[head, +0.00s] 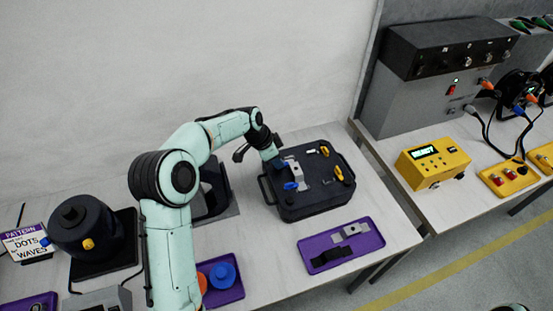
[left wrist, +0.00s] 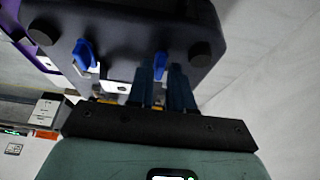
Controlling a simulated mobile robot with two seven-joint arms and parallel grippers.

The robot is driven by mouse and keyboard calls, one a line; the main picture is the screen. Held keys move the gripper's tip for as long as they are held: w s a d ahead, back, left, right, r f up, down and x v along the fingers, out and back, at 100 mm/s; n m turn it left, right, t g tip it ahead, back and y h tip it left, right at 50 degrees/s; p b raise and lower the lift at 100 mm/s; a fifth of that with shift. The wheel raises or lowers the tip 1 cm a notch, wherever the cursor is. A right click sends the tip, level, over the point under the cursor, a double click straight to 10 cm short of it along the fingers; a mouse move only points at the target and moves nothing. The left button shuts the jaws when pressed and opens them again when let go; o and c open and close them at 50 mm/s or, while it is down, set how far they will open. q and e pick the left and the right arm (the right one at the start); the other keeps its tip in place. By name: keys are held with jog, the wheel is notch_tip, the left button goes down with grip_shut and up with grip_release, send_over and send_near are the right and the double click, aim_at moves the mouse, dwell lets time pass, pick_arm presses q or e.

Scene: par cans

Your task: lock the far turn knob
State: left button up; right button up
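A black case (head: 300,212) with a raised top stands on the bench, with blue turn knobs on its left side. The near blue knob (head: 290,186) is clear of the gripper and also shows in the left wrist view (left wrist: 84,55). The far blue knob (left wrist: 160,62) is between the fingertips of my left gripper (left wrist: 161,78). The fingers are close together and the knob fills the gap, so they look shut on it. In the head view my left gripper (head: 277,161) reaches down at the case's far left and largely hides this knob. My right gripper is not in view.
Yellow parts (head: 338,173) sit on the case's right side. A purple tray (head: 318,244) with a grey and a black piece lies in front right. Another purple tray (head: 232,292) holds a blue round part. A wall rises behind the bench.

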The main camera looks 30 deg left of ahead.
pick_arm(q)
jog(key=v, duration=1.3)
jog(key=shift+a+r, duration=0.15)
